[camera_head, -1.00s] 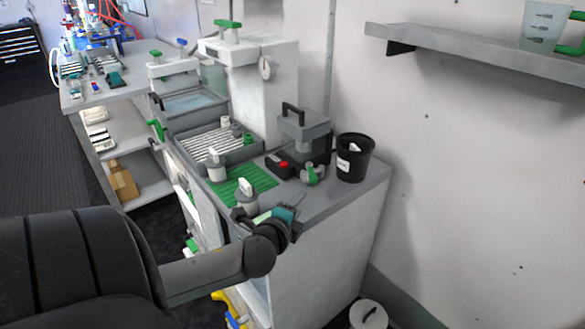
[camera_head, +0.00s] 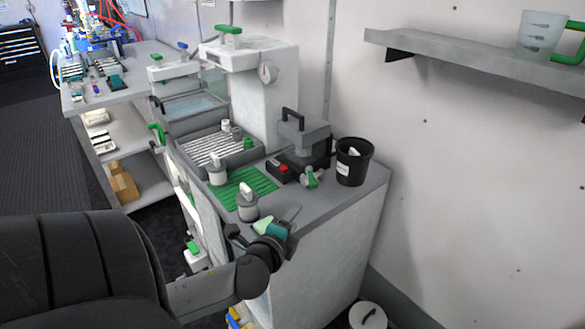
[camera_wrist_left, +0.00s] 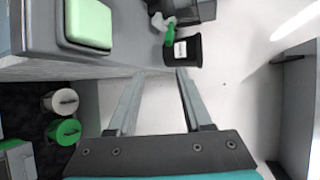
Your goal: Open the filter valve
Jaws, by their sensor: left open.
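No label marks a filter valve, so I cannot tell for certain which part it is. A small grey valve with a green part (camera_head: 311,178) sits on the counter in front of the grey press-like device. A green part (camera_wrist_left: 170,33) next to a light grey piece shows near the black bucket in the left wrist view. My left gripper (camera_head: 283,222) is at the counter's front edge, below and left of that valve. In the left wrist view its two fingers (camera_wrist_left: 156,73) are spread with nothing between them. My right gripper is not in view.
A black bucket (camera_head: 354,162) stands at the counter's right end. The grey device (camera_head: 304,138) has a black handle. A green ribbed mat (camera_head: 262,180) and white-handled canisters (camera_head: 248,205) lie left of the valve. A light green pad (camera_wrist_left: 88,22) is near my left gripper. A wall shelf (camera_head: 470,56) is right.

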